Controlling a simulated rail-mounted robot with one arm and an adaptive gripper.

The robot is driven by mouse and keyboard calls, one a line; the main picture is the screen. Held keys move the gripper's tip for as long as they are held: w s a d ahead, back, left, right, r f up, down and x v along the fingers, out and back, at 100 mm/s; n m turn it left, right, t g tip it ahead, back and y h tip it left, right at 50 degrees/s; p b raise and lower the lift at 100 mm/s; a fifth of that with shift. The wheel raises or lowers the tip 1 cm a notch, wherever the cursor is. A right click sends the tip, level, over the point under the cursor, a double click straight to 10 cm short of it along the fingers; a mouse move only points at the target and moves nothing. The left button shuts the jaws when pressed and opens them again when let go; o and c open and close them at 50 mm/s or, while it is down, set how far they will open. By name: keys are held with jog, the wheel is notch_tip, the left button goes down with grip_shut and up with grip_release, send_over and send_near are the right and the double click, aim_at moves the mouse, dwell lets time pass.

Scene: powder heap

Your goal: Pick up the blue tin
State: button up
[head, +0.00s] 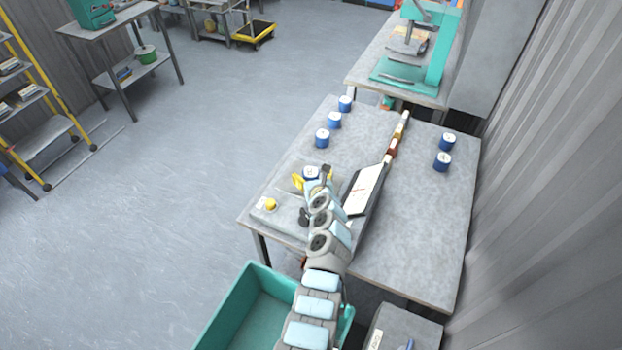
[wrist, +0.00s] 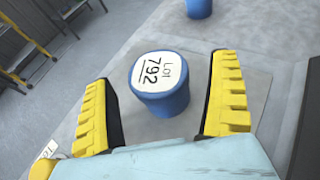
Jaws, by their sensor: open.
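A blue tin (wrist: 160,98) with a white lid reading "Lot 792" stands upright on a grey surface in the wrist view. The two yellow fingers of my gripper (wrist: 163,72) are open, one on each side of it, with gaps visible on both sides. In the head view this tin (head: 310,172) shows at my gripper (head: 312,179), partly hidden by my arm. More blue tins stand on the table: three in a row farther back (head: 322,139) and two at the right (head: 442,162).
A teal bin (head: 243,308) stands below the front edge.

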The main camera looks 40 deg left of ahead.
jog(key=shift+w+a+f, duration=0.1)
jog(key=shift+a+f, duration=0.15)
jog(key=shift+f, duration=0.1)
jog(key=shift+w+a, duration=0.2)
jog(key=shift+a, duration=0.05)
jog(key=shift+c, duration=0.2)
jog(key=c, duration=1.3)
jog(key=shift+r, duration=0.1)
